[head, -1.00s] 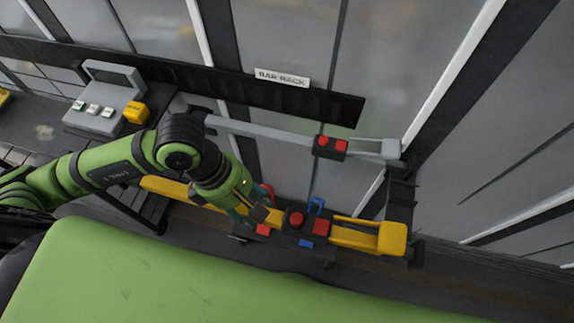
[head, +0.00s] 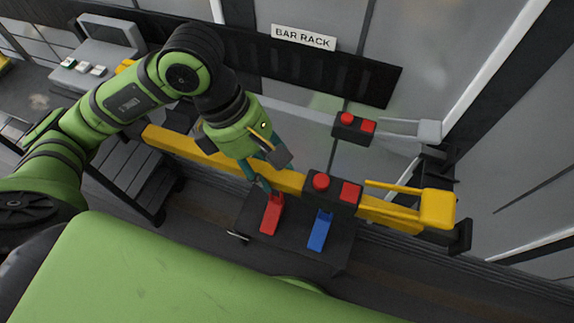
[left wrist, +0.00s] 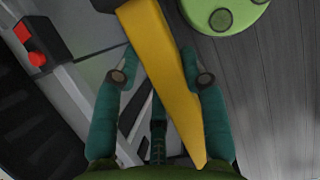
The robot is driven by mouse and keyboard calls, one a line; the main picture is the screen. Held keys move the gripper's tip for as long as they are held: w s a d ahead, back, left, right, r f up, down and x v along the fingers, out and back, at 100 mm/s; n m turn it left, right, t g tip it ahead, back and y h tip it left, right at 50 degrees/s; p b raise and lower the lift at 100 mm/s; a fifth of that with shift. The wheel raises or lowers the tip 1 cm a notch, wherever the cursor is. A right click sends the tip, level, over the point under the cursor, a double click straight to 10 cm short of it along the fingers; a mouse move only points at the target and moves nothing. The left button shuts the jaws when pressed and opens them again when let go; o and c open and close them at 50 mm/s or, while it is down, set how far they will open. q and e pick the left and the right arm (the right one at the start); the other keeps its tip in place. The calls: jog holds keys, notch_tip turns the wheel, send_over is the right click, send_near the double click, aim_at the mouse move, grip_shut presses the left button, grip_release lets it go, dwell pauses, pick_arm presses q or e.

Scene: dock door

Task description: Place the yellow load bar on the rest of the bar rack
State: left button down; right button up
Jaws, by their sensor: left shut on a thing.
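The yellow load bar (head: 200,152) runs across the head view, with a dark box with red buttons (head: 332,188) on it. My left gripper (head: 268,170) is shut on the bar left of that box. In the left wrist view the bar (left wrist: 160,60) passes between the two fingers (left wrist: 161,78). The bar rack, with its sign (head: 303,38), is on the wall behind. A dark lower bracket (head: 460,238) of the rack is close to the bar's right end; I cannot tell whether they touch. My right gripper is not in view.
A grey bar (head: 405,137) with a similar button box (head: 353,127) is behind the yellow one. A red piece (head: 271,213) and a blue piece (head: 320,230) stand on a dark stand (head: 290,245) below. A grey console (head: 100,55) is at the left.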

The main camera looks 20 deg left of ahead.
pick_arm(q)
jog(key=w+f+p, duration=0.4)
jog(key=w+f, duration=0.3)
jog(key=f, duration=0.1)
jog(key=shift+w+d+f, duration=0.15)
jog(key=shift+w+d, duration=0.15)
jog(key=shift+d, duration=0.15)
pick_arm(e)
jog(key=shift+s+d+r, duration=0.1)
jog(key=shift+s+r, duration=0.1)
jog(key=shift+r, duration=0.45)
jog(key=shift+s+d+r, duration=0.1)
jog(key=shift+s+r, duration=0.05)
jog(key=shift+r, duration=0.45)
pick_arm(q)
jog(key=shift+f+b, duration=0.25)
jog(key=shift+b, duration=0.1)
jog(key=c, duration=0.7)
grip_release()
jog(key=shift+s, duration=0.1)
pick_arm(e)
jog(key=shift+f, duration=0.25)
